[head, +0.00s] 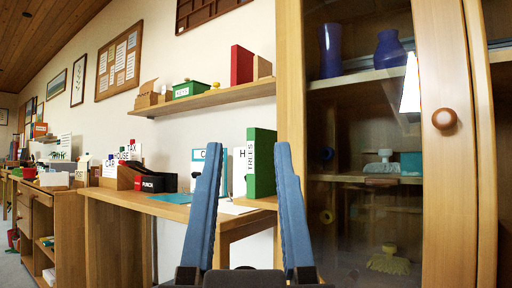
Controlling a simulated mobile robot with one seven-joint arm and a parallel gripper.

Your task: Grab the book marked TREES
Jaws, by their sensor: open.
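The green book marked TREES (261,165) stands upright near the right end of the wooden desk (150,205), close to the glass cabinet. I cannot tell the exact distance.
A glass-door cabinet (440,200) with a round knob stands close on the right. A wall shelf (205,100) above the desk holds a red book (241,65) and a green box (190,90).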

